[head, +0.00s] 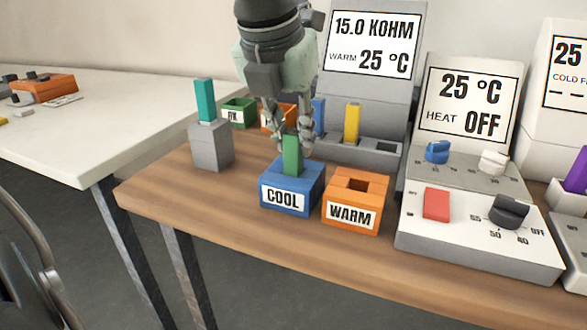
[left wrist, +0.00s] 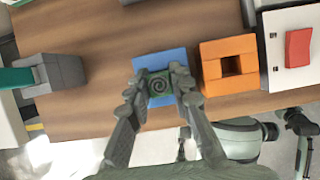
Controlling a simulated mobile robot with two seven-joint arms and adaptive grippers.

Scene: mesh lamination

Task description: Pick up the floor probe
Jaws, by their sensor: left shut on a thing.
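A green probe (head: 292,158) stands upright in the blue box labelled COOL (head: 283,197). My left gripper (head: 291,140) comes down from above and is shut on the probe's upper part. In the left wrist view the two fingers (left wrist: 158,84) close on either side of the probe's top (left wrist: 160,86), which bears a dark spiral mark. The blue box (left wrist: 163,62) shows around and behind it. The probe's lower end is hidden inside the box.
The orange WARM box (head: 346,217) with an empty square hole stands just right. A grey block (head: 211,146) holding a teal probe (head: 205,101) is at left. A grey holder with a yellow probe (head: 351,122) and a control panel (head: 476,225) stand behind and right.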

